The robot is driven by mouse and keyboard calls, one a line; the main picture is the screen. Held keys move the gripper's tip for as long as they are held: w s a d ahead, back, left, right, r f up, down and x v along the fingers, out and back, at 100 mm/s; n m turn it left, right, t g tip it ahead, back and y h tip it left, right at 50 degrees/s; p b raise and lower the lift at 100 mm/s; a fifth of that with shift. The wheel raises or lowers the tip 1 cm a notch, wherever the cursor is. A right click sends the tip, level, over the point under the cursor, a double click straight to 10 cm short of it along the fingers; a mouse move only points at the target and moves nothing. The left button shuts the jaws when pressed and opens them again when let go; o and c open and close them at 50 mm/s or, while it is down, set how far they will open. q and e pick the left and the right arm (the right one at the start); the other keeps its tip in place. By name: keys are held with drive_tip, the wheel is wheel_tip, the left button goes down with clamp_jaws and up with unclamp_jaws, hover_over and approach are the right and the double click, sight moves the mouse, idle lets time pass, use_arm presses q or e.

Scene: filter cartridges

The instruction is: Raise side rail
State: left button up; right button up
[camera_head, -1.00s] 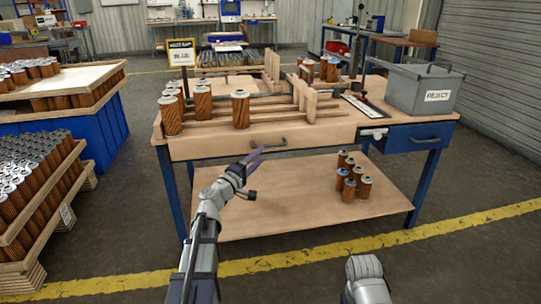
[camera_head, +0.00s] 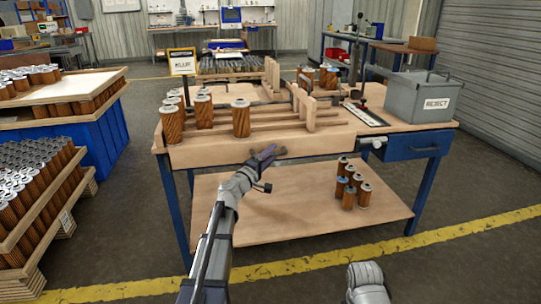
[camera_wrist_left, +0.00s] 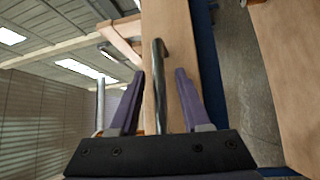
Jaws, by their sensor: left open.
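The wooden front rail (camera_head: 205,153) runs along the near edge of the workbench, below the bench top. Its dark metal handle (camera_wrist_left: 160,85) shows in the left wrist view, lying lengthwise between the two purple fingers of my left gripper (camera_wrist_left: 154,100). The fingers are open, one on each side of the handle, with gaps visible. In the head view my left gripper (camera_head: 266,156) is in front of the rail and hides most of the handle. Part of my right arm shows at the bottom; its gripper is not seen.
Cartridges (camera_head: 241,122) stand at the bench's left, beside wooden slats. A grey reject bin (camera_head: 418,100) stands at the right, above a blue drawer (camera_head: 415,144). Several cartridges stand on the lower shelf (camera_head: 290,215). Crates of cartridges (camera_head: 35,190) stand on the left.

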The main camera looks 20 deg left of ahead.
use_arm(q)
drive_tip(key=shift+c, duration=0.2)
clamp_jaws()
idle(1.1)
